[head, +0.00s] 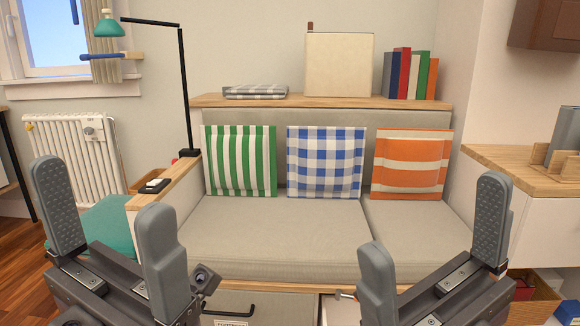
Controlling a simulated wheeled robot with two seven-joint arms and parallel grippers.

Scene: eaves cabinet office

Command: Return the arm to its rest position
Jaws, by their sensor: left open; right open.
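My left gripper (112,232) is at the lower left of the head view, with its two grey padded fingers wide apart and nothing between them. My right gripper (432,245) is at the lower right, also open and empty. Both stand in front of the sofa bench (275,235) and appear apart from it. The wrists and most of both arms are cut off by the bottom edge.
Green-striped (240,160), blue-checked (325,162) and orange-striped (411,164) cushions lean on the backrest. A drawer (340,310) below the seat looks partly open. A lamp (183,90) stands left; a wooden counter (515,170) is right. The seat is clear.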

